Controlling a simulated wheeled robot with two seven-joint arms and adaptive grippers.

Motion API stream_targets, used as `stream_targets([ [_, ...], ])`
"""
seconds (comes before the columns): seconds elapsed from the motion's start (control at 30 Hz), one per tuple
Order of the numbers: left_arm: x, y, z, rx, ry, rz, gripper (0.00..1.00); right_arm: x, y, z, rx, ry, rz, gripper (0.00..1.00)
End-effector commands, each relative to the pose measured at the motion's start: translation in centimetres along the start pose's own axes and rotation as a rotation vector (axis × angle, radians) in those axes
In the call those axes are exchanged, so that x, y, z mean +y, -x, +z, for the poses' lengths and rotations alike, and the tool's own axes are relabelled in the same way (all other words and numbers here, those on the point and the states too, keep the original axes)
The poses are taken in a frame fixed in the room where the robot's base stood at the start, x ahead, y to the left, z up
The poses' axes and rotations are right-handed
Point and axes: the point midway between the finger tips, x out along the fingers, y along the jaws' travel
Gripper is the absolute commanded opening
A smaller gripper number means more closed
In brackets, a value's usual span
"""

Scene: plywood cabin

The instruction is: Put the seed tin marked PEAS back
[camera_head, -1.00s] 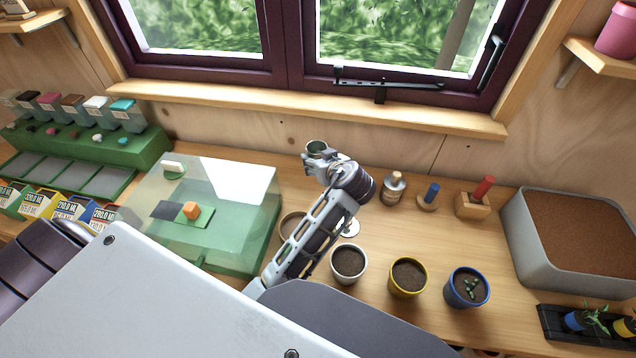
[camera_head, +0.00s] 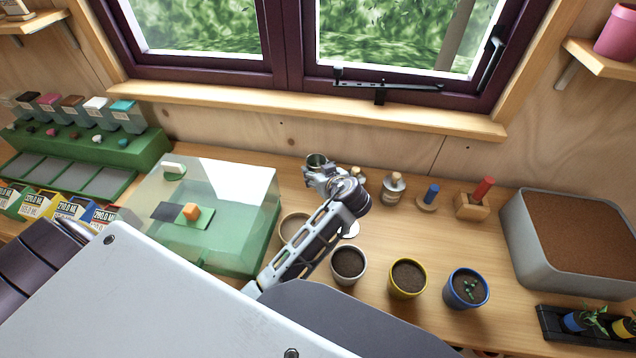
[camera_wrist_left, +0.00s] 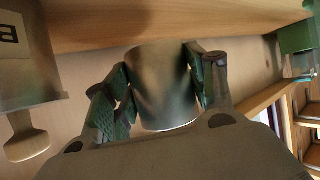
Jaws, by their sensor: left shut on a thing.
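My left gripper (camera_head: 320,175) is at the back of the bench, near the window wall. It is shut on an open-topped grey-green tin (camera_head: 316,160). In the left wrist view the tin (camera_wrist_left: 165,90) is upside down in the picture, with a finger on each side. No marking shows on its visible side, so I cannot read PEAS. I cannot tell whether its base touches the bench (camera_wrist_left: 200,18). My right gripper is not in view.
A knobbed grey container (camera_head: 393,190) stands just right of the gripper; a blue-topped peg (camera_head: 430,195) and a red-handled block (camera_head: 472,204) follow. A clear-lidded green case (camera_head: 240,215) is left. Several pots, including a white one (camera_head: 348,264), stand in front.

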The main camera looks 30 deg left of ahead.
Motion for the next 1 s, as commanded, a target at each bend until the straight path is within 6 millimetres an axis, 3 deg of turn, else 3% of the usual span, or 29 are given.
stream_targets([
  [0.13, 0.0, -0.6, 0.9, 0.002, 0.0, 0.001, 0.28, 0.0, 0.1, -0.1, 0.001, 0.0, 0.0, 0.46],
  [0.57, 0.0, -0.8, 1.4, 0.001, 0.0, 0.0, 0.28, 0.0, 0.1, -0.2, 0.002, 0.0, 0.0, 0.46],
  [1.0, 0.0, -2.5, 4.4, 0.002, 0.0, 0.001, 0.28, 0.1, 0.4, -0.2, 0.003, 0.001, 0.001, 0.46],
])
